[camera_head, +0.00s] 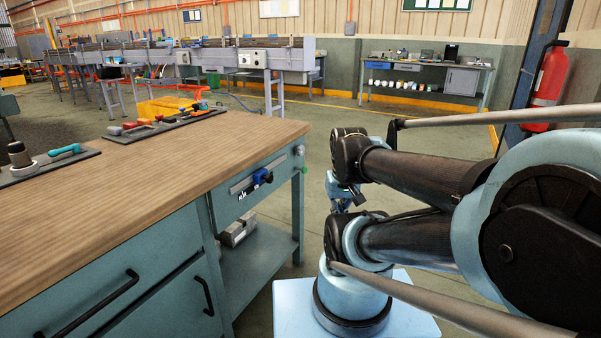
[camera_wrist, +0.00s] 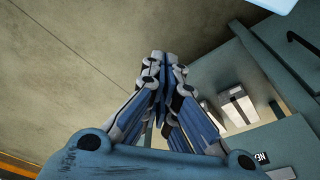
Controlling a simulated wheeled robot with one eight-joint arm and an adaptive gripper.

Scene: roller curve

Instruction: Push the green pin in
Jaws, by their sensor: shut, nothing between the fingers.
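A small green piece, which looks like the green pin (camera_head: 302,197), shows at the right edge of the workbench's near right leg. It is too small to tell how far it sticks out. My gripper (camera_wrist: 160,57) is shut and empty in the wrist view, its fingertips together above the floor. In the head view my gripper (camera_head: 340,196) is partly hidden by my arm, a little right of the green piece and apart from it. I cannot make out the green pin in the wrist view.
The workbench (camera_head: 160,165) fills the left, with a blue slider on a rail (camera_head: 262,178) on its end panel and a round grey knob (camera_head: 300,150) at the corner. Grey metal blocks (camera_head: 238,231) lie on its lower shelf. Open floor lies beyond my gripper.

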